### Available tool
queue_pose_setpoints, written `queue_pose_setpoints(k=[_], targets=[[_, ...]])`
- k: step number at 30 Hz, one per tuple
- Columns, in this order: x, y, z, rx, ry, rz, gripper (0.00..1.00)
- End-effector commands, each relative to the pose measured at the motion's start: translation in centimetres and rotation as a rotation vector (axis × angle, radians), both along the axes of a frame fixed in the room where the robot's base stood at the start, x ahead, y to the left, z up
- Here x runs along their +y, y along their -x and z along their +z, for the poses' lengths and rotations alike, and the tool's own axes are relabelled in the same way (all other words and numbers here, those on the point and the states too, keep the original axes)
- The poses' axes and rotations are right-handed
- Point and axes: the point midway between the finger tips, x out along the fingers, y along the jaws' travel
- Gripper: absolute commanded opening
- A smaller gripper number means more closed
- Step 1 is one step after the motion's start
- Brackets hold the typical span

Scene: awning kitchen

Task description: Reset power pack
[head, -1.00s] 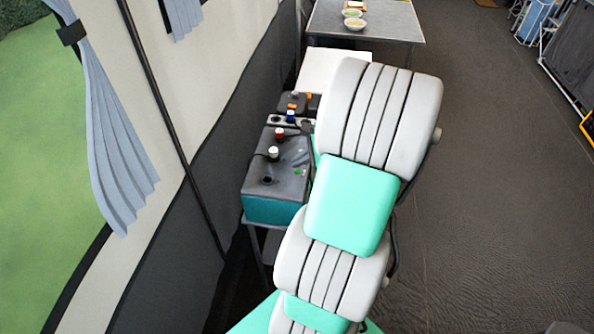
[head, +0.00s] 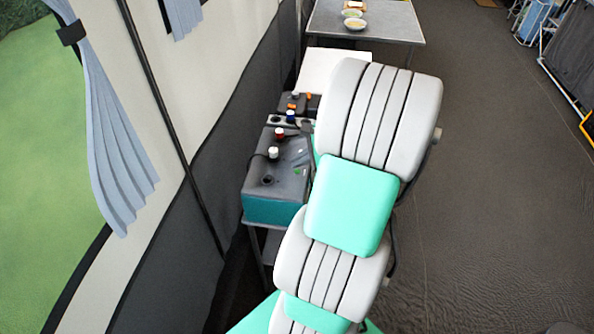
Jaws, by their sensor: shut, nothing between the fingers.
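A box with a dark grey top and teal sides (head: 275,208), which looks like the power pack, stands on a small side table left of my arm. Its top carries a white knob (head: 273,152), a red-and-white knob (head: 279,133), a dark round hole and a small green spot near its right edge. My arm covers the box's right side. My gripper is hidden behind my arm, so I cannot see whether it touches the box.
Behind the box are a pale strip with a blue knob (head: 291,117) and a black item with orange parts (head: 294,103). A grey table (head: 385,22) with bowls stands farther back. The tent wall is close on the left. The floor (head: 480,190) to the right is clear.

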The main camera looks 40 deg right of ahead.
Motion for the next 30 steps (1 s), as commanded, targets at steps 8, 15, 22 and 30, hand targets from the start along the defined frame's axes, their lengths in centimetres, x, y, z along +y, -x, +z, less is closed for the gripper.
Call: queue_pose_setpoints(k=[8, 15, 22, 30], targets=[[0.00, 0.00, 0.00, 0.000, 0.000, 0.000, 0.00], [0.02, -0.02, -0.36, 0.000, -0.001, 0.001, 0.00], [0.01, -0.06, -0.86, 0.000, 0.000, 0.000, 0.00], [0.01, -0.05, -0.92, 0.000, 0.000, 0.000, 0.00]])
